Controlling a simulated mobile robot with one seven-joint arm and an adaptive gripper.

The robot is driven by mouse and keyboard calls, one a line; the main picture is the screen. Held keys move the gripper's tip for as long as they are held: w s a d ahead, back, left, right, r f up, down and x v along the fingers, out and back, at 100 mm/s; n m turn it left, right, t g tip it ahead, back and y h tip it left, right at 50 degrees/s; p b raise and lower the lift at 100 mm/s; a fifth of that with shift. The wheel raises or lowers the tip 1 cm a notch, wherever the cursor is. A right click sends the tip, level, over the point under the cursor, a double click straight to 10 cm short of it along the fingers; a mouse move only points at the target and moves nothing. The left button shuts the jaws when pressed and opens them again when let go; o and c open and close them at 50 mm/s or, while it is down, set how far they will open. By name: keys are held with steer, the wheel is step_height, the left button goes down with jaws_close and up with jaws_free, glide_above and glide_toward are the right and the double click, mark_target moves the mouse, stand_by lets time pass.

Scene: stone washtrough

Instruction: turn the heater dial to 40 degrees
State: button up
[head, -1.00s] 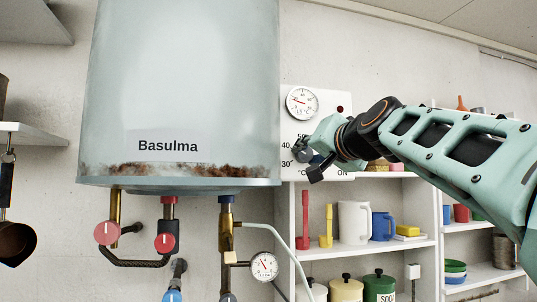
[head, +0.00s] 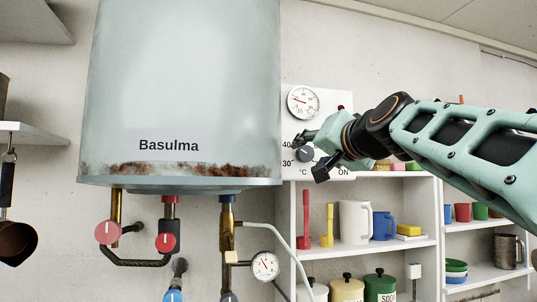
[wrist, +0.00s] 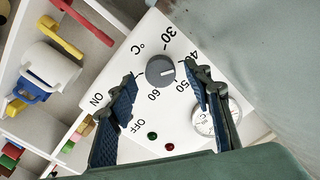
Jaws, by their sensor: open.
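The heater dial (wrist: 160,70) is a dark grey round knob on a white control panel (wrist: 150,118) printed with 30, 40, 50 and 60. Its pale pointer mark faces right in the wrist view, toward the 40 to 50 side; the exact reading is hard to tell. In the head view the dial (head: 306,154) shows between the fingers. My gripper (head: 311,155) is open in front of the panel, its fingers either side of the dial in the wrist view. I see no clear contact with the dial.
The water heater tank (head: 185,90) hangs left of the panel. A round thermometer (head: 303,102) sits above the dial. Shelves (head: 350,255) with jugs and tins stand below right. A red lamp (wrist: 169,147) and a green lamp (wrist: 153,135) are on the panel.

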steer(key=s+d, duration=0.2)
steer(key=s, duration=0.8)
steer(key=s+a+f+n+g+h+p, duration=0.15)
steer(key=s+f+g+p, duration=0.25)
steer(key=f, duration=0.7)
steer(key=s+a+f+n+g+y+p, duration=0.1)
steer(key=s+a+f+g+p, duration=0.2)
steer(key=f, duration=0.9)
steer(key=s+d+f+n+g+h+p, duration=0.2)
steer(key=s+f+g+h+p, duration=0.1)
steer(key=s+f, duration=0.9)
step_height(320, 180, down, 4)
steer(key=shift+r+g+p, duration=0.1)
steer(key=shift+g+p, duration=0.4)
steer(key=shift+g, duration=0.5)
